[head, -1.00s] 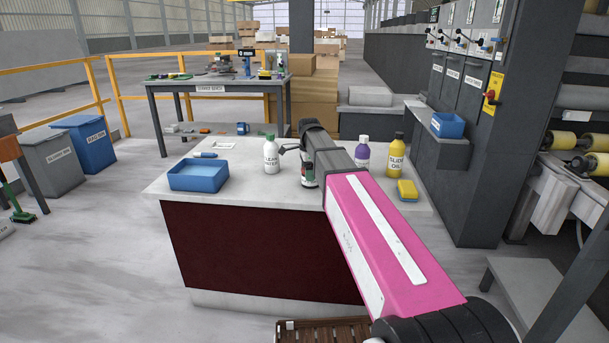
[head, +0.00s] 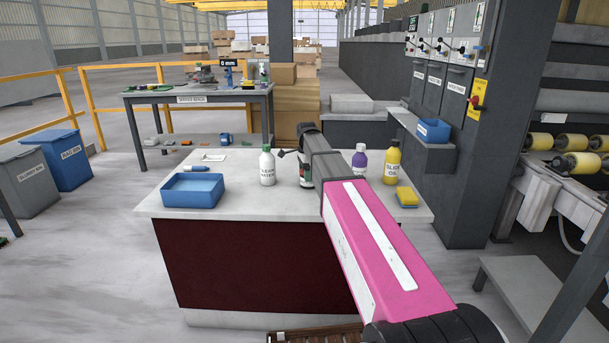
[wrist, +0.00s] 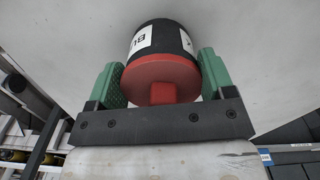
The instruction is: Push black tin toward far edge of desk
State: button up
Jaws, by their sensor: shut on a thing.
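The black tin (wrist: 160,38) has a white label and a red end. In the wrist view it sits between the two green fingers of my gripper (wrist: 161,64), which is shut on it. In the head view my pink arm covers most of the gripper. A dark piece with white and green (head: 304,172) shows beside the arm's far end, over the desk (head: 245,207), right of the white bottle. I cannot tell which part of it is tin and which is finger, nor whether the tin touches the desk top.
A white bottle (head: 267,166) stands left of the gripper. A purple bottle (head: 360,162), a yellow bottle (head: 392,161) and a yellow sponge (head: 407,197) are on the right. A blue tray (head: 193,190) sits at left. The desk's front middle is clear.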

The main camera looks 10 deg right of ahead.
jog(key=o, duration=1)
notch_tip(320, 180, up, 10)
jog(key=shift+r, duration=0.4)
